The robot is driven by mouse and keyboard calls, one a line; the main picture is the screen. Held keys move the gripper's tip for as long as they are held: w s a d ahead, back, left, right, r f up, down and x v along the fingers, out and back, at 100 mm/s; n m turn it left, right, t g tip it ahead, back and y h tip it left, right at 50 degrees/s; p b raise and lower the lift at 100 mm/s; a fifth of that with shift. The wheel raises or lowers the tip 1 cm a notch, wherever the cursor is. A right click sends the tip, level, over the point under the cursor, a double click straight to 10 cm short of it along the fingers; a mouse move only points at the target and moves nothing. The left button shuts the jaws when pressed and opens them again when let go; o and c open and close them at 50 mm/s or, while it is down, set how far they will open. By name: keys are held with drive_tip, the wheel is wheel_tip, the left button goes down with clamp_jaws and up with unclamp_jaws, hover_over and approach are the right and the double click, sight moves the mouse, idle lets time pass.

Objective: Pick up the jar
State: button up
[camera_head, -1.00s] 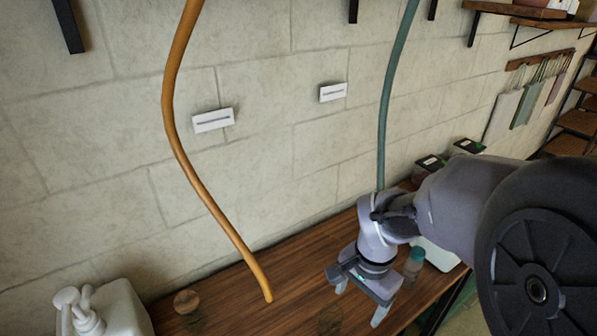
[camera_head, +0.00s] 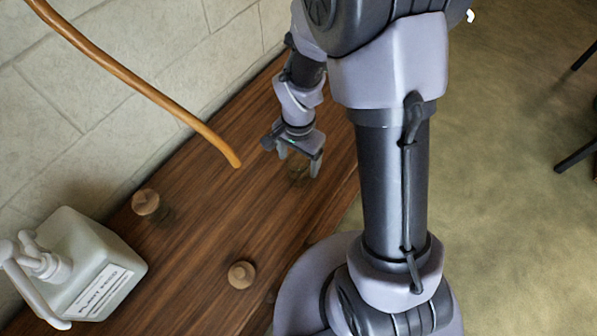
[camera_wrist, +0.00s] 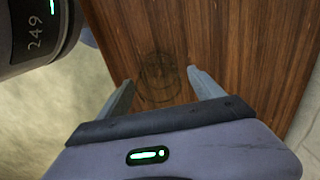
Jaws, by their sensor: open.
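A clear glass jar (camera_head: 298,174) stands on the wooden counter, partly hidden by my gripper (camera_head: 299,164). My gripper is open above the counter, with its fingers pointing down around the jar's place. In the wrist view the jar (camera_wrist: 158,72) shows as a faint, see-through round outline beyond and between the two fingertips (camera_wrist: 160,78). I cannot tell whether either finger touches it. Two more small jars with cork-coloured lids stand on the counter, one by the wall (camera_head: 146,202) and one near the front edge (camera_head: 241,274).
A white plant feed pump container (camera_head: 95,265) stands at the left of the counter (camera_head: 205,215). The wall runs along the back. Bare floor lies to the right.

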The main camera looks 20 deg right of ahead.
wheel_tip(320, 180, down, 3)
drive_tip(key=shift+s+f+b, duration=0.1)
drive_tip(key=shift+f+b, duration=0.1)
drive_tip(key=shift+b, duration=0.35)
drive_tip(key=shift+r, duration=0.15)
drive_tip(key=shift+c, duration=0.3)
clamp_jaws()
drive_tip(key=shift+r, duration=0.1)
